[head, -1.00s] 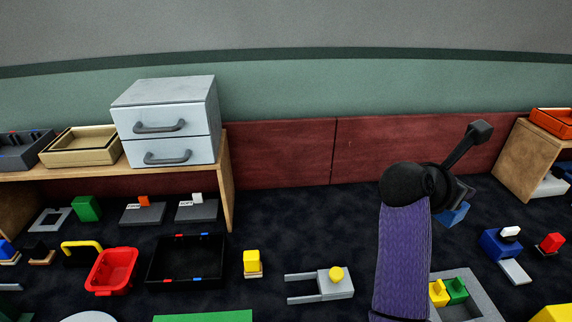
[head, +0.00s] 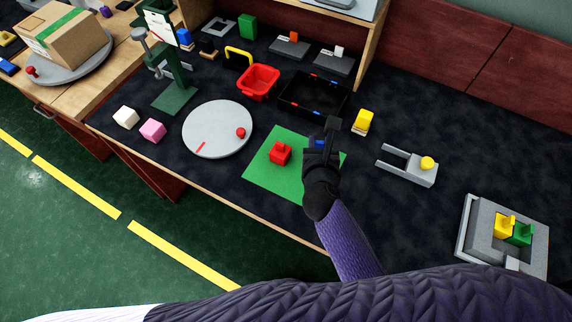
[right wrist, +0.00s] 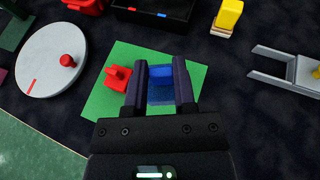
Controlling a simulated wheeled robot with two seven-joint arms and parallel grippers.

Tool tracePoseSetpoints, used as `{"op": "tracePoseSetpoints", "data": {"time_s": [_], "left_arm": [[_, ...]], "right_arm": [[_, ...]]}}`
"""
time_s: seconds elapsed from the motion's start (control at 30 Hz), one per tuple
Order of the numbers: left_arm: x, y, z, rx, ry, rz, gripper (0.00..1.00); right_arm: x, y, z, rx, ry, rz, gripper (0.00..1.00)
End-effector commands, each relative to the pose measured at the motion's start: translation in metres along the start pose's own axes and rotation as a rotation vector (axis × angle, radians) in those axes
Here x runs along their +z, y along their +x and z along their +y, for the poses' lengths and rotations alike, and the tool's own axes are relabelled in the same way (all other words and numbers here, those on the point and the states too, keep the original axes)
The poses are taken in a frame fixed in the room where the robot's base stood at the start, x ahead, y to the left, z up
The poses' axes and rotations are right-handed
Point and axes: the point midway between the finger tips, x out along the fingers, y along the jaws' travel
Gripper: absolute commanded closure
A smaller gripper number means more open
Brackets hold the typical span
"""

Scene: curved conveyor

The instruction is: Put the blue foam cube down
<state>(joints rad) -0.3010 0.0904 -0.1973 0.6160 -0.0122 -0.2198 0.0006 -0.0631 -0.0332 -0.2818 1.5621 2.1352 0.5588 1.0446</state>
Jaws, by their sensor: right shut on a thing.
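The blue foam cube (right wrist: 161,88) is between the fingers of my right gripper (right wrist: 160,82), which is shut on it, in the right wrist view. In the head view only a small part of the cube (head: 320,142) shows past my right gripper (head: 322,140). The gripper is over the right part of a green mat (head: 262,178); I cannot tell whether the cube touches the mat. A red block with a knob (head: 280,153) sits on the mat, left of the gripper. My left gripper is not in view.
A grey turntable disc (head: 210,140) lies left of the mat. A black tray (head: 290,108) and red bin (head: 258,82) are behind it. A yellow block (head: 363,121) and grey fork-shaped fixture (head: 392,172) are to the right. Dark table between them is clear.

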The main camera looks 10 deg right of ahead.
Motion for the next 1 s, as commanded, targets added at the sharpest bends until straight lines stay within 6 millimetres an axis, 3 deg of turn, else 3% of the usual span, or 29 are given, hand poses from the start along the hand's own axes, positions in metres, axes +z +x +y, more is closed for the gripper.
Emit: {"op": "tracePoseSetpoints", "data": {"time_s": [0.03,0.37,0.73,0.77,0.9,1.0], "left_arm": [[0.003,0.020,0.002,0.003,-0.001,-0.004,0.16],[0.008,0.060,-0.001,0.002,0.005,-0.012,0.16],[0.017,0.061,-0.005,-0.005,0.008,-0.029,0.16],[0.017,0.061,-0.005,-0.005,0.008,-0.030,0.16],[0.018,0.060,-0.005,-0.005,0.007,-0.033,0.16],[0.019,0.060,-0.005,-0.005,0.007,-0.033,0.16]], "right_arm": [[-0.024,0.010,0.001,-0.001,-0.002,0.005,1.00],[-0.075,0.032,0.002,-0.002,-0.001,0.004,1.00],[-0.077,0.034,0.002,-0.003,0.001,0.001,1.00],[-0.076,0.033,0.002,-0.003,0.001,0.000,0.63],[-0.075,0.033,0.002,-0.003,0.001,0.000,0.33],[-0.075,0.033,0.002,-0.003,0.000,0.000,0.32]]}}
